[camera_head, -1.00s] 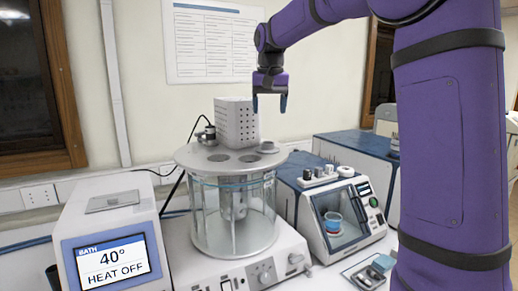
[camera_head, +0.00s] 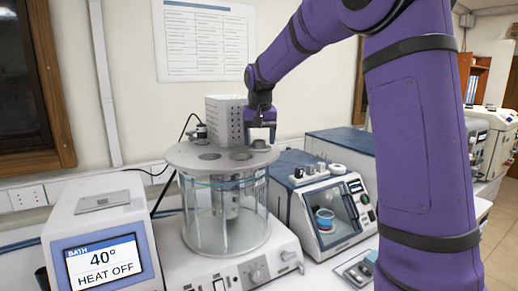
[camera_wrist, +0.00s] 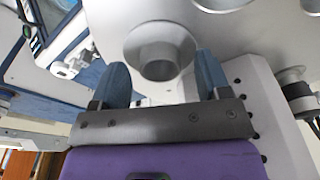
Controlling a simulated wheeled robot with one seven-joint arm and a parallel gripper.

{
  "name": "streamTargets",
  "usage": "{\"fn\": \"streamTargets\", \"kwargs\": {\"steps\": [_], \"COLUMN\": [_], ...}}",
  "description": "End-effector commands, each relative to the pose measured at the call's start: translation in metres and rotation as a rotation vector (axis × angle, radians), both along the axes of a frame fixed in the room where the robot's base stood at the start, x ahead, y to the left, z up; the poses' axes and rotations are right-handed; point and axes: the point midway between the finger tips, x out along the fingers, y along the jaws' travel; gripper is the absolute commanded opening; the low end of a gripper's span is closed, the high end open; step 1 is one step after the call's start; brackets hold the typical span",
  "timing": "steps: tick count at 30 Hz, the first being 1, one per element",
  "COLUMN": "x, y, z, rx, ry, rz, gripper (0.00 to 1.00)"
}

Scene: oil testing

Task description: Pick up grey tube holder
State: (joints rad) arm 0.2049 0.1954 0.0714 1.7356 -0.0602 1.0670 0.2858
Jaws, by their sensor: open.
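The grey tube holder (camera_head: 260,145) is a short round collar with a wider flange. It sits on the right part of the round grey lid (camera_head: 185,156) of the glass bath. In the wrist view the holder (camera_wrist: 158,45) appears as a flared grey ring at the top centre, between the blue fingers. My gripper (camera_head: 262,134) points down just above the holder, at the lid's right edge. It is open and empty. In the wrist view the gripper (camera_wrist: 162,64) has one finger on each side of the holder; contact is not clear.
A grey perforated box (camera_head: 226,121) stands on the lid close to the left of my gripper. The lid has open round holes. A bath display unit (camera_head: 103,254) stands at left, and a white instrument (camera_head: 330,208) with a blue top at right.

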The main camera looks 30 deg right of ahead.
Motion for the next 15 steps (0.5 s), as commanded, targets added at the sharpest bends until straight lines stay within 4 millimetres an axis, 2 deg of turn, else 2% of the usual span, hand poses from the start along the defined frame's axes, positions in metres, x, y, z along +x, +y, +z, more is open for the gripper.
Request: {"fn": "streamTargets", "kwargs": {"steps": [8,9,15], "x": [0.0004,0.0004,0.0004], "y": [-0.0002,-0.0002,-0.0002], "z": [-0.0046,-0.0045,-0.0044], "rx": [0.0,0.0,0.0], "ry": [0.0,0.0,0.0], "rz": [0.0,0.0,0.0], "gripper": [0.7,0.68,0.22]}}
